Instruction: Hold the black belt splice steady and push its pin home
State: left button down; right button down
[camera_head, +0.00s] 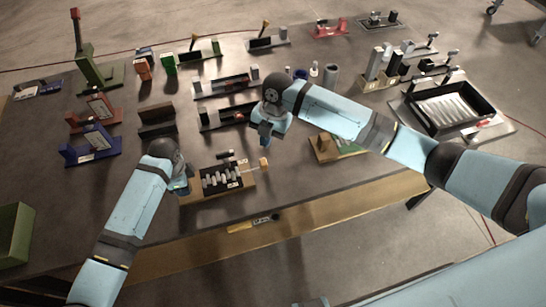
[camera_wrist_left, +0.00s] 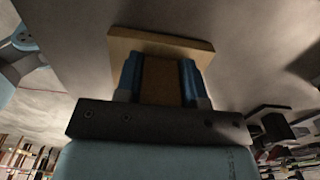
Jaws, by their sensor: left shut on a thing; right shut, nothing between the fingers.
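The black belt splice (camera_head: 222,180), with a row of pale lugs, sits on a wooden base (camera_head: 240,187) near the table's front edge in the head view. A small block with a light wooden face (camera_head: 263,163), perhaps the pin's end, stands at its right end. My left gripper (camera_head: 181,188) is at the left end of the base. In the left wrist view its blue fingers (camera_wrist_left: 160,80) are shut on a brown wooden block (camera_wrist_left: 161,82) below a lighter board (camera_wrist_left: 160,43). My right gripper (camera_head: 265,138) is shut and empty, above and right of the splice, apart from it.
A wooden plate with a green part (camera_head: 338,145) lies right of the splice. Black fixtures (camera_head: 222,117) and a dark brown block (camera_head: 156,119) stand behind it. A black tray (camera_head: 445,108) is at the right. A yellow-handled tool (camera_head: 250,224) is at the front edge.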

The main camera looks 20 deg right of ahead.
jog(key=d+m+y, duration=0.1)
jog(key=m, duration=0.2)
jog(key=m+y, duration=0.3)
jog(key=m, duration=0.8)
send_near(264, 165)
jog(key=w+d, duration=0.1)
jog(key=d, duration=0.1)
jog(key=d+f+m+t+y, duration=0.1)
jog(key=d+m, duration=0.6)
jog(key=m, duration=0.7)
jog(key=shift+s+d+y, duration=0.3)
jog(key=shift+d+y, duration=0.1)
jog(key=shift+y, duration=0.5)
jog(key=shift+a+f, duration=0.1)
jog(key=shift+f, duration=0.05)
jog(key=x, duration=1)
jog(key=shift+a, duration=1.95)
jog(key=shift+a, duration=0.15)
